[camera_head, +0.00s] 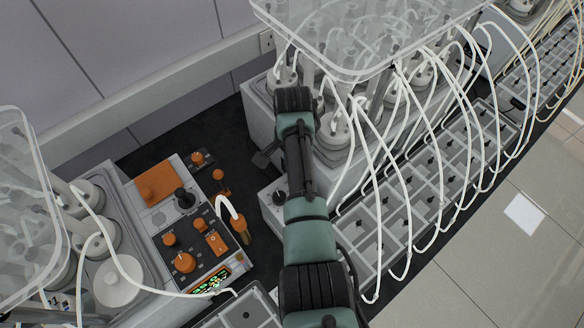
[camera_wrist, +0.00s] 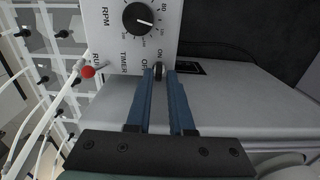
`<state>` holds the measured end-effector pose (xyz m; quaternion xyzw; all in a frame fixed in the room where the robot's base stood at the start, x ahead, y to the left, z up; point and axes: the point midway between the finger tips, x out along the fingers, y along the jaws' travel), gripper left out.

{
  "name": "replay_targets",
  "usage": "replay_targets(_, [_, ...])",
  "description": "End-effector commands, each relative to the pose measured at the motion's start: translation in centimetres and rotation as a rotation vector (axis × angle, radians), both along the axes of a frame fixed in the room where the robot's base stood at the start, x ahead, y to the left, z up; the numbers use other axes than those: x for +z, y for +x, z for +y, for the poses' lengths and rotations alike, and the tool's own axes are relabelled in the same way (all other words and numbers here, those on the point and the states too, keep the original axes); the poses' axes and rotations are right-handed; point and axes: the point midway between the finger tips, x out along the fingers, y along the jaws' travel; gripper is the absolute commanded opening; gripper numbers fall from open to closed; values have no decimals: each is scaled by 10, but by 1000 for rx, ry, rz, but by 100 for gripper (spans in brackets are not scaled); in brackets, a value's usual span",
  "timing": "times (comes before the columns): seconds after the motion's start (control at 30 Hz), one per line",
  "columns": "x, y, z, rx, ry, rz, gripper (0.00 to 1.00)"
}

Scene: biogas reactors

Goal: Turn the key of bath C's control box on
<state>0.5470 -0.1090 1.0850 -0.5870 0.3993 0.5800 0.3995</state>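In the head view, a white control box (camera_head: 272,207) shows partly beside my arm; the arm hides the rest, and my fingertips do not show clearly.
Another control box with orange knobs (camera_head: 185,262) stands at the left. A clear-covered bath with bottles and white tubes (camera_head: 370,60) is at the upper right, beside a gridded tray (camera_head: 430,205). Dark bench (camera_head: 222,130) lies between the units.

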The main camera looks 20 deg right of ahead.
Motion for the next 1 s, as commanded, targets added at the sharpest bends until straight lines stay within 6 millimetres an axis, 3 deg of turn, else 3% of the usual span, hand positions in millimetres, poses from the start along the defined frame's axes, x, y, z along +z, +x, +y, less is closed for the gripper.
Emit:
replay_targets(0.1, [-1,-1,1,1,2,3,40])
replay_targets(0.4, [-1,-2,2,3,4,7,40])
replay_targets(0.57, [11,-1,2,3,4,5,40])
replay_targets(0.67, [27,-1,2,3,4,1,40])
replay_targets(1.0, [109,-2,1,3,2,2,40])
